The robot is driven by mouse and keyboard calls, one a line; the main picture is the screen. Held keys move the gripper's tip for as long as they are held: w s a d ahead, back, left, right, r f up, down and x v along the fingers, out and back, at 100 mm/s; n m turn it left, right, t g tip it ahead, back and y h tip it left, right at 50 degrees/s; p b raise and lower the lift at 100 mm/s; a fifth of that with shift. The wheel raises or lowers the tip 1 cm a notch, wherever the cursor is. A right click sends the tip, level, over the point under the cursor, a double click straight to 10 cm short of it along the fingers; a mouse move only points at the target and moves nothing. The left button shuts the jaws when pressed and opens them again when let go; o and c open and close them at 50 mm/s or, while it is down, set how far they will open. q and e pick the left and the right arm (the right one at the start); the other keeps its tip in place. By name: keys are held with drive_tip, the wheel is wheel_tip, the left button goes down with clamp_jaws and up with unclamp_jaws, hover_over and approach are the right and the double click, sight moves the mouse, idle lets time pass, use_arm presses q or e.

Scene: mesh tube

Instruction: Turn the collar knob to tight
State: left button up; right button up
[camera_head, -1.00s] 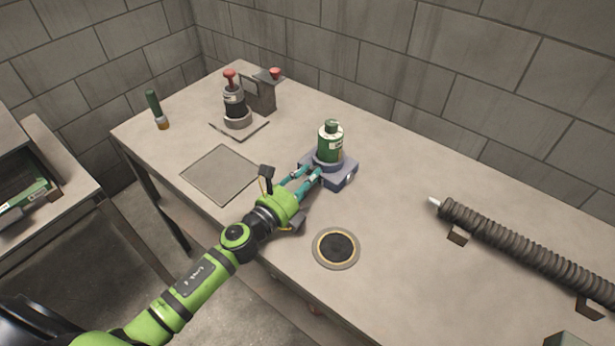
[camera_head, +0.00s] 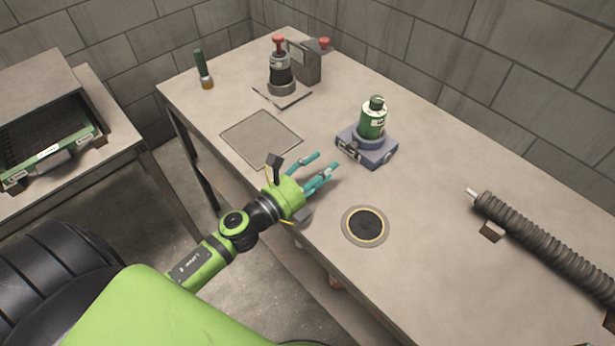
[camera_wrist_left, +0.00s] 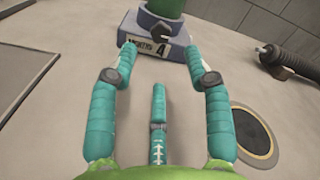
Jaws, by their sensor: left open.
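A green bottle-like part (camera_head: 373,120) with a dark top stands upright on a blue-grey base (camera_head: 366,149). I cannot tell which part is the collar knob. In the left wrist view the base (camera_wrist_left: 157,47) shows a label with "MONTHS" and a "4", and only the bottom of the green part (camera_wrist_left: 166,6) shows. My left gripper (camera_head: 326,163) is open and empty, its fingers pointing towards the base and apart from it. In the left wrist view the gap between its fingers (camera_wrist_left: 158,62) lies in front of the label. My right gripper is not in view.
A dark disc with a yellow ring (camera_head: 365,225) lies right of the gripper. A ribbed tube (camera_head: 545,240) lies farther right. A flat square plate (camera_head: 261,137) lies on the left. A red-topped device (camera_head: 281,75) and a green-handled tool (camera_head: 204,70) stand at the back left.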

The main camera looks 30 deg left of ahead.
use_arm(q)
drive_tip(key=shift+v, duration=2.15)
